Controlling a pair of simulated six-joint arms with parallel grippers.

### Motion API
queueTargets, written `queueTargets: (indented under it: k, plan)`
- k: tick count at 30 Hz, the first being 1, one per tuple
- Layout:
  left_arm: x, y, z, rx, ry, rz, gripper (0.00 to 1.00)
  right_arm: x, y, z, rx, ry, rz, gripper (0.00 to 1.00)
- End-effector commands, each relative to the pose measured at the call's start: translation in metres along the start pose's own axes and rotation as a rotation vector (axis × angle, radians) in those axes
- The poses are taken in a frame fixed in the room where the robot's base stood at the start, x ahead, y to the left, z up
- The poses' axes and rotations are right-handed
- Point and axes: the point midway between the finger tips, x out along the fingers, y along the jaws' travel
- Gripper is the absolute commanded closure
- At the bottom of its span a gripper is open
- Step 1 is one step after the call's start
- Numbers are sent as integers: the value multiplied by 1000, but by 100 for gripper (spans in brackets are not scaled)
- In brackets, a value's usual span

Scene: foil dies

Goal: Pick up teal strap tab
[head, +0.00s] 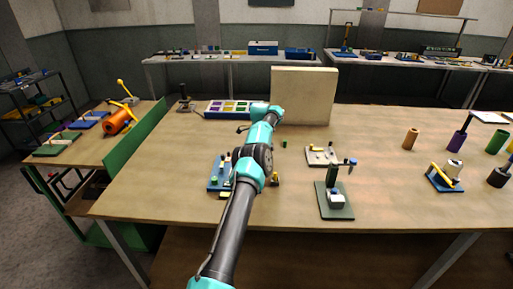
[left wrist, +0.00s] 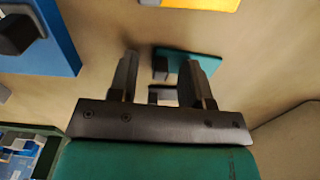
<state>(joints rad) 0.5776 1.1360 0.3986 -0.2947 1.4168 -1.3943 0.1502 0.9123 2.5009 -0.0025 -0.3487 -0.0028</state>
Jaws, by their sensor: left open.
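In the left wrist view, a flat teal piece (left wrist: 188,60), which looks like the teal strap tab, lies on the wooden table beyond my left gripper (left wrist: 165,78). The gripper's two dark fingers are apart, and the teal piece shows between and past their tips; I see no contact. A small dark block (left wrist: 160,69) is at the teal piece's left edge. In the head view my left arm reaches over the table, and I cannot make out the fingers or the tab there. My right gripper is not in view.
A blue plate (head: 216,178) with small parts is left of my arm; a dark green stand (head: 333,207) and a pale plate (head: 322,156) are to its right. A beige panel (head: 305,95) stands behind. A multicoloured tray (head: 228,108) is at the back left.

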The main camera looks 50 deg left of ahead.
Motion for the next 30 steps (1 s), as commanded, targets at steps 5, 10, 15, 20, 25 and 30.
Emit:
queueTargets:
  k: [5, 10, 15, 20, 25, 30]
  plan:
    - [0, 0, 0, 0, 0, 0, 55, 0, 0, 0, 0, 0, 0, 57]
    - [0, 0, 0, 0, 0, 0, 55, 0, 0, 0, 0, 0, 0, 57]
    - [-1, 0, 0, 0, 0, 0, 72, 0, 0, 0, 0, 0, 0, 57]
    - [-1, 0, 0, 0, 0, 0, 87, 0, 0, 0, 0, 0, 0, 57]
    - [-1, 0, 0, 0, 0, 0, 100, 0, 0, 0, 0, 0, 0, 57]
    - [-1, 0, 0, 0, 0, 0, 100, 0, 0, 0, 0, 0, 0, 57]
